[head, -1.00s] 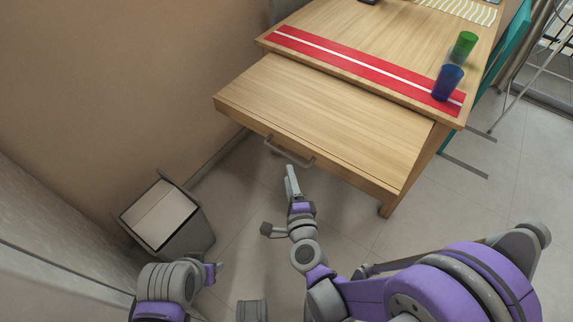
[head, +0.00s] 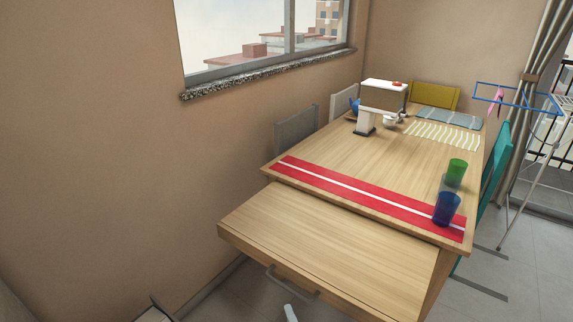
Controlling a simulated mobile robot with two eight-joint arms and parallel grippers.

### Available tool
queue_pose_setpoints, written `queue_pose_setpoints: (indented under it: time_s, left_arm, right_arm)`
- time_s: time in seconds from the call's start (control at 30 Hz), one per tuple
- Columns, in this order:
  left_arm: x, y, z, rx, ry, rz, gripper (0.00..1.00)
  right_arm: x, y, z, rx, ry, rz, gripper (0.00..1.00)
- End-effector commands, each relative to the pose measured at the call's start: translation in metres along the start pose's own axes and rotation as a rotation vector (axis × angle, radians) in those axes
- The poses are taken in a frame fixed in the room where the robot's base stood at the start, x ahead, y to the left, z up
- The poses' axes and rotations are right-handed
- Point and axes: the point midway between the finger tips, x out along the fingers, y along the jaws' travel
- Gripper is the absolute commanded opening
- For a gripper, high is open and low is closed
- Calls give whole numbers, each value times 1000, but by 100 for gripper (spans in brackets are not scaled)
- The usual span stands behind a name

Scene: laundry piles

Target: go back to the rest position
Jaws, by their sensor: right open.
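Only the pale fingertip end of my right gripper (head: 290,313) shows, at the bottom edge of the head view. It is just below the grey handle (head: 292,284) on the front of the pulled-out wooden section (head: 330,250) of the table, with a small gap showing between them. The rest of my right arm is out of frame. My left gripper is out of view.
The wooden table (head: 345,160) carries a red strip (head: 350,195), a blue cup (head: 447,209), a green cup (head: 456,171) and a white machine (head: 380,100). Chairs stand around it. A wall is at left; bare floor shows at lower right.

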Motion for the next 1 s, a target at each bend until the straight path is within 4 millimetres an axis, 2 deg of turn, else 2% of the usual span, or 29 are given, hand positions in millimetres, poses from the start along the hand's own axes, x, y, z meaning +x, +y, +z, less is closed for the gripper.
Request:
queue_pose_setpoints:
  time_s: [0.13,0.3,0.5,0.73,0.8,1.0]
  left_arm:
    - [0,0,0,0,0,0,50]
    - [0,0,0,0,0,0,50]
    - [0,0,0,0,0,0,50]
    - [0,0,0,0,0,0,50]
    - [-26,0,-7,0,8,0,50]
    - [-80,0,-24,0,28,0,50]
  right_arm:
    - [-26,2,-6,-348,-146,130,46]
    - [-76,32,-25,-713,-317,357,46]
    - [-144,68,-58,-981,-474,625,46]
    - [-226,94,-95,-1157,-619,914,46]
    - [-230,68,-95,-1159,-612,899,46]
    - [-243,13,-98,-1165,-594,882,46]
